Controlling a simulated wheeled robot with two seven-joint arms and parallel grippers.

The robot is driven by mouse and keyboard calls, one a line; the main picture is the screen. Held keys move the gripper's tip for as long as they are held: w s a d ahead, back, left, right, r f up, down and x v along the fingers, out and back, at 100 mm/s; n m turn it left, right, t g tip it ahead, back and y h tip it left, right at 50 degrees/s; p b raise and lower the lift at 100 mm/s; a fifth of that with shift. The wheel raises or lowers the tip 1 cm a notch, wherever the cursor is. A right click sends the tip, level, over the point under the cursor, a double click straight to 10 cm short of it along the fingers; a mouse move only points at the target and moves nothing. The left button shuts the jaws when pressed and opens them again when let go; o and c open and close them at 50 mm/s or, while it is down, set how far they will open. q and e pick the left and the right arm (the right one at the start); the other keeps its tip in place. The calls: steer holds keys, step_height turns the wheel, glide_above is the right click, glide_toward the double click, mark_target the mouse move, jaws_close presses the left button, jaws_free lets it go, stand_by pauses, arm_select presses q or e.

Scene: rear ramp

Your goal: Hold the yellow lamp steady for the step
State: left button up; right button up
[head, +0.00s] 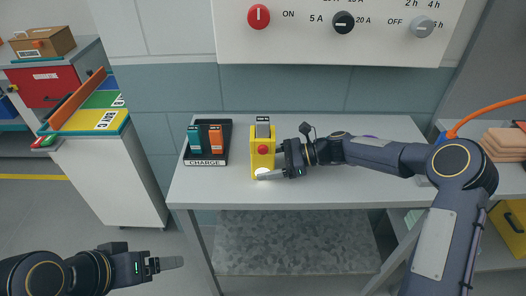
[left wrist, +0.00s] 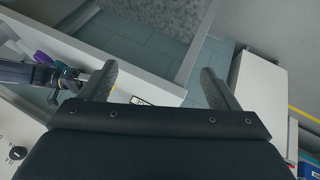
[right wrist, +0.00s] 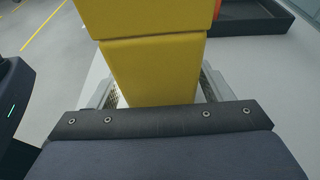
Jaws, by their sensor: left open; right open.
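The yellow lamp (head: 258,164) stands upright on the light grey table (head: 340,190). It has a red round button on its front and a grey top. My right gripper (head: 268,172) reaches it from the right, low on its body. In the right wrist view the yellow body (right wrist: 155,70) stands between the two fingers (right wrist: 158,92), which are open; whether either touches it I cannot tell. The far finger is hidden in the head view. My left gripper (head: 170,263) is open and empty, low at the left, away from the table; its spread fingers show in the left wrist view (left wrist: 158,72).
A black CHARGE tray (head: 206,162) holding a teal and an orange unit is left of the lamp. A wall panel (head: 300,45) with knobs hangs above. A white cabinet (head: 105,180) stands at left. The table is clear at its front right.

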steer(key=c, duration=0.6)
arm_select(q)
jaws_close()
stand_by(0.3)
steer(key=shift+w, duration=0.1)
stand_by(1.1)
